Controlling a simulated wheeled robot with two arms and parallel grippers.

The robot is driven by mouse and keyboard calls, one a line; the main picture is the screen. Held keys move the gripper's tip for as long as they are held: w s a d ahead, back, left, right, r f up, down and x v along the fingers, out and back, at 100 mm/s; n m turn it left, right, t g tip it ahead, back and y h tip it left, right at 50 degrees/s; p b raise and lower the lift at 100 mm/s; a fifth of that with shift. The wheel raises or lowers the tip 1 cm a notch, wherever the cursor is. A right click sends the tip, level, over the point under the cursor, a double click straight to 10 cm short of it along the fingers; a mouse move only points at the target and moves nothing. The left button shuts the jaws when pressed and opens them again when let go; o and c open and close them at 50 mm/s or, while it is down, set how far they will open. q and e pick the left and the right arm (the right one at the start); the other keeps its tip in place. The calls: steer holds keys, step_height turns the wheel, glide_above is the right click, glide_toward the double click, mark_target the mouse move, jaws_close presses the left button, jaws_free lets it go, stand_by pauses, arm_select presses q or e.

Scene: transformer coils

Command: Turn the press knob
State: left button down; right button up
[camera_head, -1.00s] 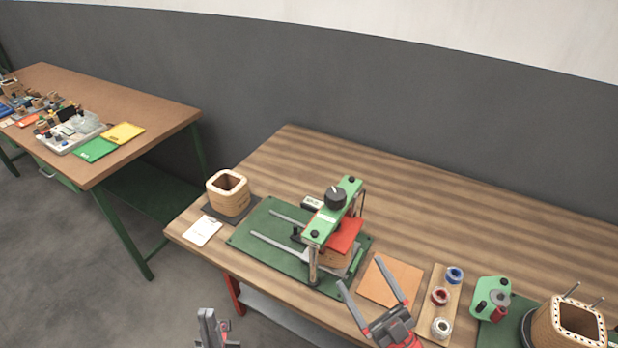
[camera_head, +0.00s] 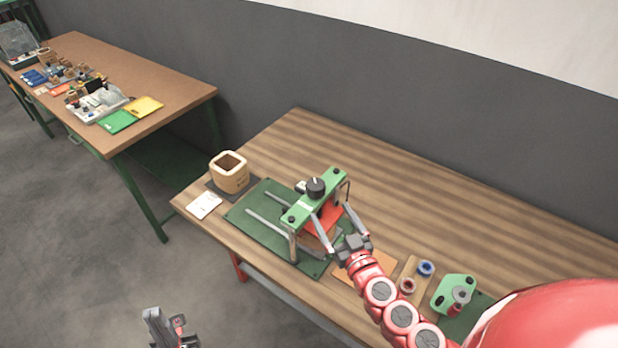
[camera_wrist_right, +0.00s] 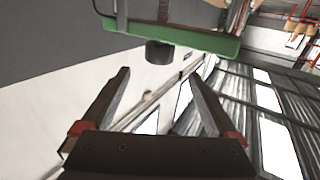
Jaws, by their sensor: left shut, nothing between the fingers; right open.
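The black press knob (camera_head: 315,187) sits on top of the green press bar (camera_head: 300,211), above a red plate (camera_head: 327,218). My right gripper (camera_head: 329,208) is open in front of the press, its fingers pointing toward the bar and knob. In the right wrist view the knob (camera_wrist_right: 160,52) and green bar (camera_wrist_right: 185,40) appear upside down. The knob lines up with the gap between the open fingertips (camera_wrist_right: 158,74), and nothing is held. My left gripper (camera_head: 165,320) is shut and empty, low at the left, away from the table.
The press stands on a green base (camera_head: 248,222) on the wooden table. A wooden coil form (camera_head: 229,176) and a white card (camera_head: 204,206) lie left of it. Spools (camera_head: 425,268) and a green device (camera_head: 455,293) are to the right. The table's back is clear.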

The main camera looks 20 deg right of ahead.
mark_target(311, 179)
steer(key=w, duration=0.4)
steer(key=w+p, duration=0.1)
steer(key=w, duration=0.3)
steer(key=w+a+p, duration=0.1)
steer(key=w, duration=0.3)
steer(key=shift+w+r, duration=0.1)
steer(key=shift+w+a+p, duration=0.15)
steer(key=shift+w+p, duration=0.2)
steer(key=shift+w, duration=0.45)
steer(key=c, duration=1.4)
